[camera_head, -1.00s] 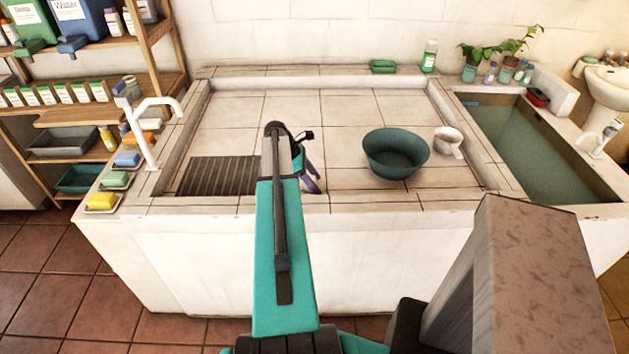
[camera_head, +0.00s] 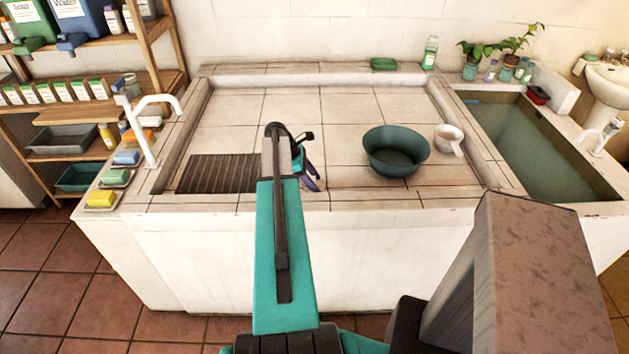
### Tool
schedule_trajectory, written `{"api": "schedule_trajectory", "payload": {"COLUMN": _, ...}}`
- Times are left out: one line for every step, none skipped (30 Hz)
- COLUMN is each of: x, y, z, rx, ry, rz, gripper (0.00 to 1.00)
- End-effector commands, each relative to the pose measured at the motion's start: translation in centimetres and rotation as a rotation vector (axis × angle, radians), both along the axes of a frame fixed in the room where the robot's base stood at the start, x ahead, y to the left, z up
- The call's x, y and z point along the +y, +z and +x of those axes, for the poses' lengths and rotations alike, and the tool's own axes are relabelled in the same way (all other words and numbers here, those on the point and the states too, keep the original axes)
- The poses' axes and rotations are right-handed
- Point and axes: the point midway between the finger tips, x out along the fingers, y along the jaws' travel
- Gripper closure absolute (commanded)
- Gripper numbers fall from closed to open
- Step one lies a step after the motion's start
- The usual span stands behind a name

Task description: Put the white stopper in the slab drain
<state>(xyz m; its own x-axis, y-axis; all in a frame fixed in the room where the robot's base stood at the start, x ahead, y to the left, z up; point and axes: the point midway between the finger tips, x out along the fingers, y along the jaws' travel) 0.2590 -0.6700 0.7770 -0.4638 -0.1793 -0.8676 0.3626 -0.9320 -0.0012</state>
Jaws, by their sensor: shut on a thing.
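My gripper (camera_head: 312,181) is low over the front middle of the tiled slab (camera_head: 353,108), just right of the ribbed dark panel. My own arm hides most of it, and only the dark purplish finger parts show. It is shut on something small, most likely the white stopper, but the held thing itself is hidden. No white stopper shows lying elsewhere on the slab. The slab drain cannot be made out; the part of the slab behind my arm is hidden.
A dark green basin (camera_head: 396,152) and a white handled cup (camera_head: 449,139) stand right of my gripper. A ribbed panel (camera_head: 222,173) lies to its left. A white tap (camera_head: 148,130) rises at the left edge. A water trough (camera_head: 540,150) is at right.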

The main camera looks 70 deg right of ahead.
Motion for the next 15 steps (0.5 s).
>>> {"api": "schedule_trajectory", "payload": {"x": -0.01, "y": -0.09, "z": 0.0, "rx": 0.0, "ry": 0.0, "rz": 0.0, "gripper": 0.72}}
{"api": "schedule_trajectory", "payload": {"x": -0.01, "y": -0.13, "z": 0.0, "rx": 0.0, "ry": 0.0, "rz": 0.0, "gripper": 0.72}}
{"api": "schedule_trajectory", "payload": {"x": -0.01, "y": -0.18, "z": 0.0, "rx": 0.0, "ry": 0.0, "rz": 0.0, "gripper": 0.72}}
{"api": "schedule_trajectory", "payload": {"x": -0.01, "y": -0.14, "z": 0.0, "rx": 0.0, "ry": 0.0, "rz": 0.0, "gripper": 0.42}}
{"api": "schedule_trajectory", "payload": {"x": -0.01, "y": -0.14, "z": 0.0, "rx": 0.0, "ry": 0.0, "rz": 0.0, "gripper": 0.39}}
{"api": "schedule_trajectory", "payload": {"x": -0.01, "y": -0.13, "z": 0.0, "rx": 0.0, "ry": 0.0, "rz": 0.0, "gripper": 0.39}}
{"api": "schedule_trajectory", "payload": {"x": -0.01, "y": -0.13, "z": 0.0, "rx": 0.0, "ry": 0.0, "rz": 0.0, "gripper": 0.39}}
{"api": "schedule_trajectory", "payload": {"x": -0.01, "y": -0.15, "z": 0.0, "rx": 0.0, "ry": 0.0, "rz": 0.0, "gripper": 0.39}}
{"api": "schedule_trajectory", "payload": {"x": -0.01, "y": -0.15, "z": 0.0, "rx": 0.0, "ry": 0.0, "rz": 0.0, "gripper": 0.39}}
{"api": "schedule_trajectory", "payload": {"x": 0.0, "y": -0.14, "z": -0.01, "rx": 0.0, "ry": 0.0, "rz": 0.0, "gripper": 0.39}}
{"api": "schedule_trajectory", "payload": {"x": 0.0, "y": -0.14, "z": -0.01, "rx": 0.0, "ry": 0.0, "rz": 0.0, "gripper": 0.39}}
{"api": "schedule_trajectory", "payload": {"x": 0.0, "y": -0.15, "z": 0.0, "rx": 0.0, "ry": 0.0, "rz": 0.0, "gripper": 0.39}}
{"api": "schedule_trajectory", "payload": {"x": 0.0, "y": -0.14, "z": 0.0, "rx": 0.0, "ry": 0.0, "rz": 0.0, "gripper": 0.39}}
{"api": "schedule_trajectory", "payload": {"x": 0.0, "y": -0.11, "z": 0.01, "rx": 0.0, "ry": 0.0, "rz": 0.0, "gripper": 0.39}}
{"api": "schedule_trajectory", "payload": {"x": 0.01, "y": -0.03, "z": 0.04, "rx": 0.0, "ry": 0.0, "rz": 0.0, "gripper": 0.39}}
